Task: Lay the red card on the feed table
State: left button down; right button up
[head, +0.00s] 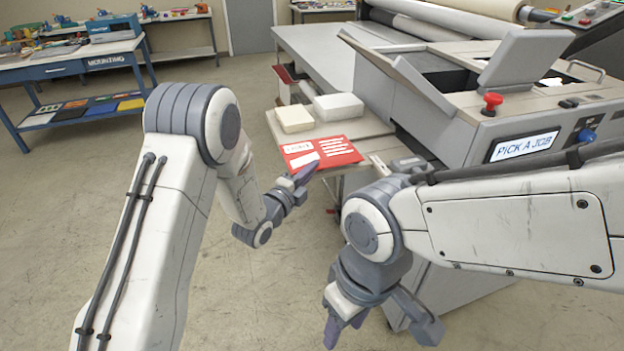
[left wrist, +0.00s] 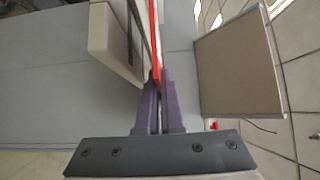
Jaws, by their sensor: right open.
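The red card (head: 320,152) has white print and a white panel. It shows over the near part of a pale table (head: 372,128) at the machine's left side, which may be the feed table; I cannot tell whether they touch. My left gripper (head: 305,176) is shut on the card's near edge. In the left wrist view the card (left wrist: 155,45) is edge-on between the purple fingers (left wrist: 155,88). My right gripper (head: 382,326) is open and empty, pointing down in front of the machine.
A cream block (head: 294,119) and a white block (head: 339,107) sit at the pale table's back. The laminator (head: 470,115) has a red knob (head: 492,103) and a "PICK A JOB" screen (head: 525,145). A blue mounting bench (head: 85,62) stands far left. The floor between is clear.

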pick_arm(q)
notch_tip(320, 180, down, 4)
jog(key=shift+r+p, duration=0.1)
jog(key=shift+p, duration=0.2)
jog(key=shift+f, duration=0.2)
jog(key=c, duration=1.5)
grip_release()
jog(key=o, duration=0.4)
jog(key=shift+o, duration=0.2)
